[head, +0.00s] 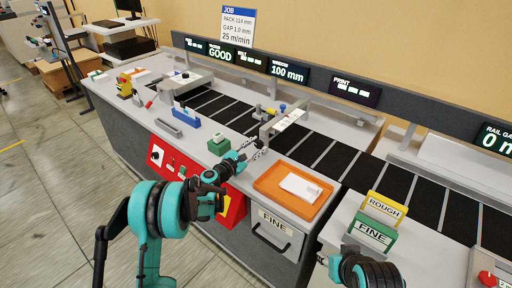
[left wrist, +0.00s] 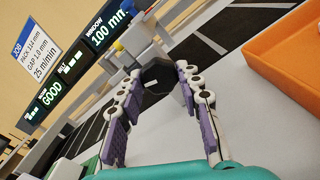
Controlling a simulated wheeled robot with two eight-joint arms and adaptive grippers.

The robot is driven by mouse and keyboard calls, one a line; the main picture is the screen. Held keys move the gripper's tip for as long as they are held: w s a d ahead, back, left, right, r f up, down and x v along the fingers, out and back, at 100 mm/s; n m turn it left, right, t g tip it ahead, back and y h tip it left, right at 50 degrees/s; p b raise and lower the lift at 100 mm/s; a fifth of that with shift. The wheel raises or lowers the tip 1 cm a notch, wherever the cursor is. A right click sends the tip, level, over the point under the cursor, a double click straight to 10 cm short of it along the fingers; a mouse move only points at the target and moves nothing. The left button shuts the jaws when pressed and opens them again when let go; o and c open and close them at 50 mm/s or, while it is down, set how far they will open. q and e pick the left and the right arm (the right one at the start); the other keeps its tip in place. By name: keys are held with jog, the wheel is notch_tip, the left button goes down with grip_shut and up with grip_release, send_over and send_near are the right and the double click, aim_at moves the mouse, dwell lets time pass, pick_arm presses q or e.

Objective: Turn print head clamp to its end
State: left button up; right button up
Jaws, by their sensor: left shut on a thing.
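The print head (head: 288,121) is a pale bar on a bracket over the dark conveyor. Its clamp is a dark faceted knob (left wrist: 160,77) at the near end of the bracket, seen best in the left wrist view; in the head view the gripper mostly hides it. My left gripper (head: 259,149) reaches the knob from the front. Its two purple-padded fingers (left wrist: 157,88) stand on either side of the knob and are shut on it.
An orange tray (head: 268,187) with a white cloth lies right of the left gripper; its edge is close in the wrist view. A green block (head: 219,146) stands to the left. Rough (head: 384,208) and Fine (head: 373,234) boxes stand at right. Display screens line the back rail.

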pick_arm(q)
jog(key=m, duration=1.1)
jog(key=shift+r+m, duration=0.1)
jog(key=shift+m, duration=1.7)
jog(key=o, duration=1.2)
jog(key=shift+c, duration=0.2)
jog(key=shift+a, duration=0.1)
jog(key=v, duration=1.2)
